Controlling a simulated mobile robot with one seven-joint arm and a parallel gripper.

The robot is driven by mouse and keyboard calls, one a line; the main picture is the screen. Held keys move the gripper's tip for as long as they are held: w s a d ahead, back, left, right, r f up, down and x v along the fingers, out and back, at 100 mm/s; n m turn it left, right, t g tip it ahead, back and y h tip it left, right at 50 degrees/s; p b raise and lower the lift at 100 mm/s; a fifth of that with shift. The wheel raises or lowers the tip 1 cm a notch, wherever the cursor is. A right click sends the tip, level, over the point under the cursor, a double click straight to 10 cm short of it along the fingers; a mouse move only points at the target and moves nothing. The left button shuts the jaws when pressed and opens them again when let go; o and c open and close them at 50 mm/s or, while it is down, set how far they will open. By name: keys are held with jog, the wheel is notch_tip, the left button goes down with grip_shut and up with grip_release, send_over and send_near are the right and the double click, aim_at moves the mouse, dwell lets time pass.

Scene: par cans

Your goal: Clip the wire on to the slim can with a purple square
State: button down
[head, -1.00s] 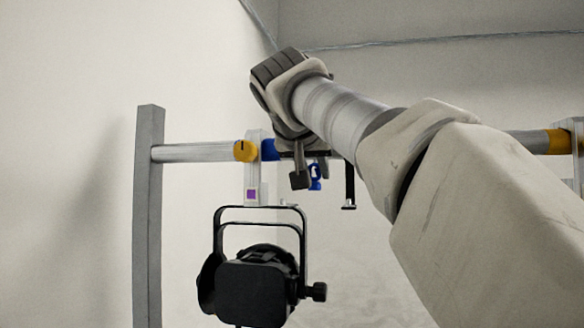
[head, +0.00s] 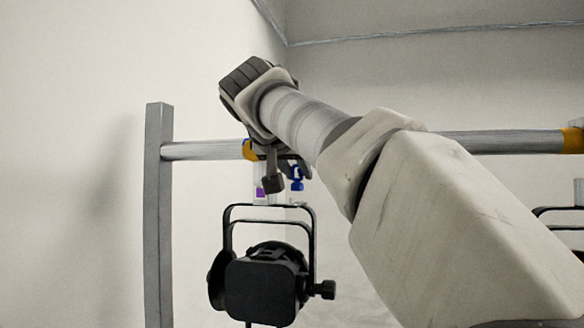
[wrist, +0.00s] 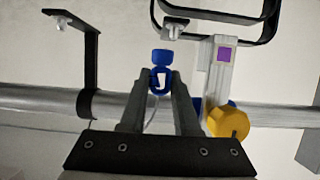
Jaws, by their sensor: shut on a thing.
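The slim can (head: 262,285) is a black lamp hanging by its black yoke under the bar; its yoke shows at the top of the wrist view (wrist: 225,14). Its pale clamp has a purple square (head: 260,192), which also shows in the wrist view (wrist: 224,54), and a yellow knob (wrist: 228,121). My gripper (wrist: 162,76) is shut on the blue clip (wrist: 162,57) of the wire. The clip also shows in the head view (head: 297,184), just right of the clamp. A thin pale strand (wrist: 152,117) runs from the clip between my fingers.
The grey bar (head: 203,151) runs across behind my arm from a grey post (head: 158,220). A black hooked bracket (wrist: 91,75) hangs from the bar on the other side of my gripper. Part of another black yoke (head: 560,212) shows at the right.

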jog(key=shift+w+a, duration=0.15)
jog(key=shift+a, duration=0.35)
jog(key=shift+f+b, duration=0.95)
jog(key=shift+f, duration=0.4)
dwell(1.7)
jog(key=c, duration=0.6)
grip_release()
jog(key=shift+o, duration=0.2)
jog(key=shift+r, duration=0.1)
jog(key=v, duration=1.7)
jog(key=shift+p, duration=0.45)
